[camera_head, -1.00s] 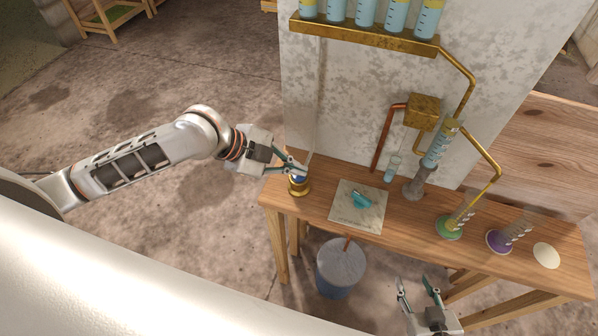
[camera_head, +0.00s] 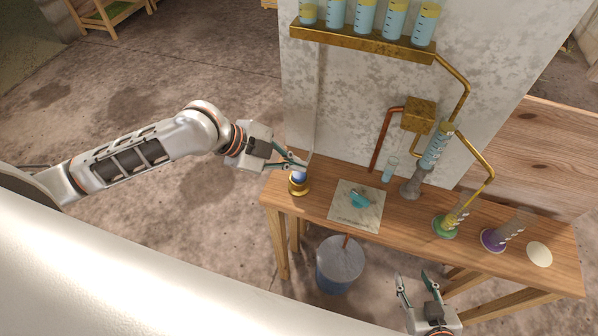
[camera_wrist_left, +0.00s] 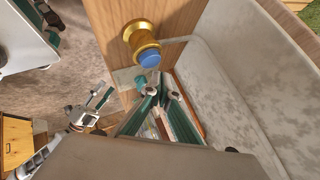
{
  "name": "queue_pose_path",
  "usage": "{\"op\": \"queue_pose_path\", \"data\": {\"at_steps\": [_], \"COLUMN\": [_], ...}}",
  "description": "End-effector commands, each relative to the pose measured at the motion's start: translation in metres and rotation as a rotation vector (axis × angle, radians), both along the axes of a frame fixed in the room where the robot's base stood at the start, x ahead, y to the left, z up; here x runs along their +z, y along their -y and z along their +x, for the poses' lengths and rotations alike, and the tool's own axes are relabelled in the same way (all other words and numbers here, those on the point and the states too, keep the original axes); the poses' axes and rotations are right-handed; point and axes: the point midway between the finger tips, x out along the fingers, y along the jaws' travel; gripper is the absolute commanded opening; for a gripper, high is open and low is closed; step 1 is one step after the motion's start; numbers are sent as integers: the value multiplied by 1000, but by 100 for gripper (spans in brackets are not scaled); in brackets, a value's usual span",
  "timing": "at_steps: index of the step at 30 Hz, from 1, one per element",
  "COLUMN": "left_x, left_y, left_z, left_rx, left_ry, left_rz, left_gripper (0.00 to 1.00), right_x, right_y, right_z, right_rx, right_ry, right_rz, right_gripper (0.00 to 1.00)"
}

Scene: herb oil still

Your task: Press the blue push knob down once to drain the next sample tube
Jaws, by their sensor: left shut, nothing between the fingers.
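The blue push knob (camera_head: 299,176) sits on a round brass base (camera_head: 299,188) at the left end of the wooden bench. In the left wrist view the blue knob (camera_wrist_left: 150,58) stands out of its brass base and is uncovered. My left gripper (camera_head: 304,166) is shut and empty, with its fingertips right by the knob, seemingly just above it; contact cannot be told. Several sample tubes (camera_head: 366,12) with blue liquid stand on the brass rack (camera_head: 362,40) at the top. My right gripper (camera_head: 413,277) is open and empty, in front of the bench.
The bench (camera_head: 408,220) also holds a pale square slab (camera_head: 345,212) with a teal item, a slanted tube (camera_head: 436,146), a green-based flask (camera_head: 445,226), a purple-based flask (camera_head: 492,240) and a pale disc (camera_head: 540,254). A bucket (camera_head: 340,264) stands below. A grey wall rises behind.

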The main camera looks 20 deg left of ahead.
Motion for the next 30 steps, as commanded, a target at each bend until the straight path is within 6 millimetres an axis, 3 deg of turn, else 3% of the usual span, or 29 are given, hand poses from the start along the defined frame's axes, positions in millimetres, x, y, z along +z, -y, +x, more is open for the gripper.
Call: {"op": "queue_pose_path", "data": {"at_steps": [15, 30], "left_x": [44, 46], "left_y": [0, 0], "left_z": [0, 0], "left_rx": [-1, -1], "left_ry": [3, 1], "left_rz": [2, 0], "left_gripper": [0, 0], "right_x": [5, 5], "right_y": [0, 0], "right_z": [0, 0], "right_rx": [0, 0], "right_ry": [0, 0], "right_rz": [0, 0], "right_gripper": [40, 40]}}
